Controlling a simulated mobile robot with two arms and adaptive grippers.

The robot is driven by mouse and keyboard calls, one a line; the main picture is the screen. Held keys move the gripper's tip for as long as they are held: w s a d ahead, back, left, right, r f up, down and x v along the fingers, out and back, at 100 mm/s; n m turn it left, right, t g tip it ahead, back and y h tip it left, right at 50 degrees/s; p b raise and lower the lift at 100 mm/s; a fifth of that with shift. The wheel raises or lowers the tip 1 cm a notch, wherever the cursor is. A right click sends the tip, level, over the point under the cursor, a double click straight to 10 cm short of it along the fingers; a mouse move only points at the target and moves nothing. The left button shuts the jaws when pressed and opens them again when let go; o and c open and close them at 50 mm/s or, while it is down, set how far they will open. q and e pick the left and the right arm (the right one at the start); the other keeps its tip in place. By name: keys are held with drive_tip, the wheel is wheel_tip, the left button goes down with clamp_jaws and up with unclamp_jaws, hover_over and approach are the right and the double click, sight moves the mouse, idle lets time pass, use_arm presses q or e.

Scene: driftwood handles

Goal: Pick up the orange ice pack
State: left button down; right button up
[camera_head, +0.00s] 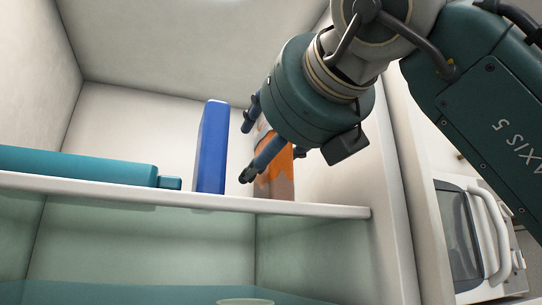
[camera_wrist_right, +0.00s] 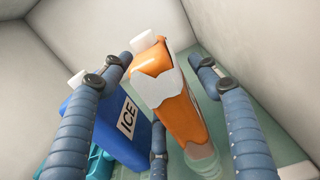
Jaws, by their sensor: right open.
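The orange ice pack (camera_head: 283,183) stands upright on the white shelf, partly hidden behind my right gripper in the head view. In the right wrist view the orange ice pack (camera_wrist_right: 182,115), with a grey patch and a white cap, shows between the spread fingers. My right gripper (camera_head: 249,146) is open in front of it, with nothing held. Its fingers also show in the wrist view (camera_wrist_right: 160,68), at the left, right and bottom of the pack. I cannot tell whether any finger touches it. My left gripper is not in view.
A blue ice pack (camera_head: 212,148) stands left of the orange one; its ICE label shows in the wrist view (camera_wrist_right: 127,118). A teal object (camera_head: 75,166) lies farther left on the shelf (camera_head: 330,211). The cabinet wall (camera_head: 345,180) is close on the right.

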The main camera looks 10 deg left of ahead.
drive_tip(key=p+x, duration=0.2)
drive_tip(key=x, duration=0.2)
drive_tip(key=shift+w+f, duration=0.1)
drive_tip(key=shift+w, duration=0.3)
drive_tip(key=shift+w+a+f+p, duration=0.15)
drive_tip(key=shift+w+a+p, duration=0.15)
drive_tip(key=shift+w, duration=0.05)
drive_tip(key=shift+s, duration=0.15)
drive_tip(key=shift+c, duration=0.2)
clamp_jaws()
